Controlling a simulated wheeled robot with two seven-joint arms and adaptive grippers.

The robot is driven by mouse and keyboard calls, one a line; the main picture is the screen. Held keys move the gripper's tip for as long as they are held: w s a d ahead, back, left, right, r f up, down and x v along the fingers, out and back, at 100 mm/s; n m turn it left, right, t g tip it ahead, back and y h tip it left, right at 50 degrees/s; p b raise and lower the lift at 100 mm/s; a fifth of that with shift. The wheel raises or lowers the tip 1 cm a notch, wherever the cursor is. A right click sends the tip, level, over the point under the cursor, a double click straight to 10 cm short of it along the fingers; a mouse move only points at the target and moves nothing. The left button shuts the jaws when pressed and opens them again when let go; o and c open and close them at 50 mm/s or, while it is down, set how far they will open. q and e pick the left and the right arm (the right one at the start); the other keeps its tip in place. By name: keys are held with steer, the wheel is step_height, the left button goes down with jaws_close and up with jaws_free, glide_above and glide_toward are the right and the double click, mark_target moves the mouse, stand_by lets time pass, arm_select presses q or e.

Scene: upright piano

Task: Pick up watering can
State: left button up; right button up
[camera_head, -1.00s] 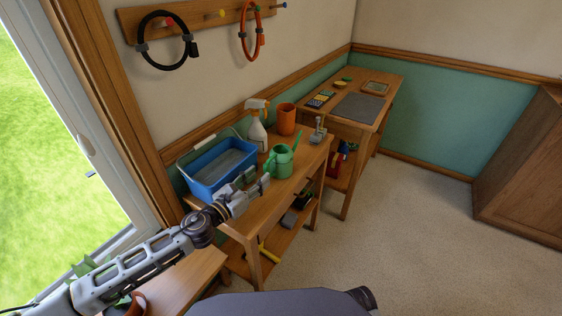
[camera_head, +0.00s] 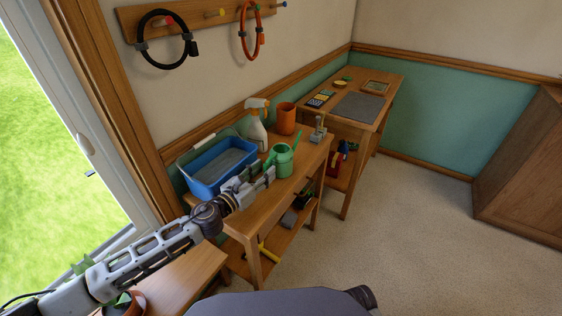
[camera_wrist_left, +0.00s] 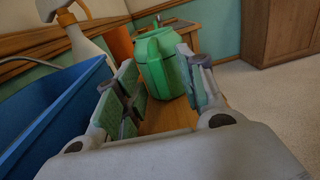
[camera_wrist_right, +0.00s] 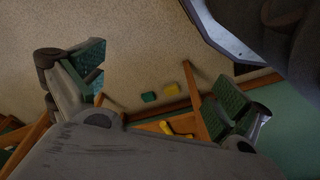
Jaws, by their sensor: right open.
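The green watering can (camera_head: 280,163) stands upright on the wooden table, its spout pointing to the back right. In the left wrist view the can (camera_wrist_left: 162,66) is just ahead, in the gap between my finger pads. My left gripper (camera_head: 261,175) is open, close in front of the can at table-top height. It also shows in the left wrist view (camera_wrist_left: 165,85); whether a pad touches the can cannot be told. My right gripper (camera_wrist_right: 160,92) is open and empty in the right wrist view, over the floor, outside the head view.
A blue tub (camera_head: 221,168) stands left of my left gripper. A spray bottle (camera_head: 257,126) and an orange pot (camera_head: 286,119) stand behind the can. A small grey-handled tool (camera_head: 318,131) is to its right. The table's front edge (camera_head: 285,196) is close by.

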mark_target(285, 155)
arm_select(q)
steer(key=shift+x, duration=1.7)
steer(key=shift+a, duration=0.1)
jaws_close()
